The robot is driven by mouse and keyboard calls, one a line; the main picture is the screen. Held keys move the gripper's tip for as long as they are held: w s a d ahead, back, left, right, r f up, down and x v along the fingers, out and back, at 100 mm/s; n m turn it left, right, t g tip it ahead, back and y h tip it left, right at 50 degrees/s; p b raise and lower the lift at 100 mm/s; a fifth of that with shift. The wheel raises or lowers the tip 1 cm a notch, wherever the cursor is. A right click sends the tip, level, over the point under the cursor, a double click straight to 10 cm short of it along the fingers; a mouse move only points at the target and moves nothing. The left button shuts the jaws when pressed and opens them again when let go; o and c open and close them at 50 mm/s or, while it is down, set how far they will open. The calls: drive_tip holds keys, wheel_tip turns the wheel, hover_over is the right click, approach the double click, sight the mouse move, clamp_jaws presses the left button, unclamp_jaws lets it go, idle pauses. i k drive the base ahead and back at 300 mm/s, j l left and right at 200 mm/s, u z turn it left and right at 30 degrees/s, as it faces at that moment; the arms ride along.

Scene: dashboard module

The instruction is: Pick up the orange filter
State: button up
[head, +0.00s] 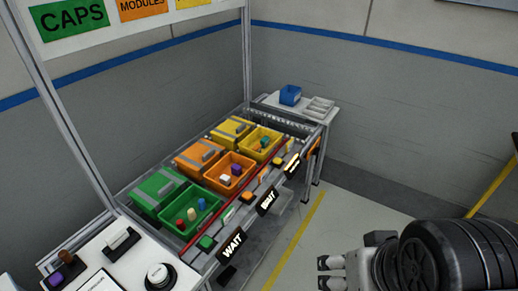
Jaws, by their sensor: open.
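I cannot clearly pick out the orange filter. The orange bin (247,165) holds a white piece (225,179) and a blue-purple piece (237,169). A small orange piece (262,177) shows on the strip in front of the bins, too small to identify. My gripper (323,273) is at the bottom right, with its two fingers apart and nothing between them. It is well away from the bins, in front of the floor.
A green bin (213,201) and a yellow bin (271,141) flank the orange one, each with small pieces. A white side table (328,113) with a blue box (290,94) stands behind. A white panel (130,266) is at lower left. Open floor (352,215) lies to the right.

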sight(257, 148)
drive_tip(key=i+u, duration=0.3)
drive_tip(key=u, duration=0.2)
drive_tip(key=i+l+u, duration=0.15)
drive_tip(key=u, duration=0.35)
drive_tip(key=i+l+u, duration=0.15)
drive_tip(key=i+l, duration=0.5)
drive_tip(key=i+l+u, duration=0.1)
drive_tip(key=i+l, duration=0.55)
drive_tip(key=l, duration=0.15)
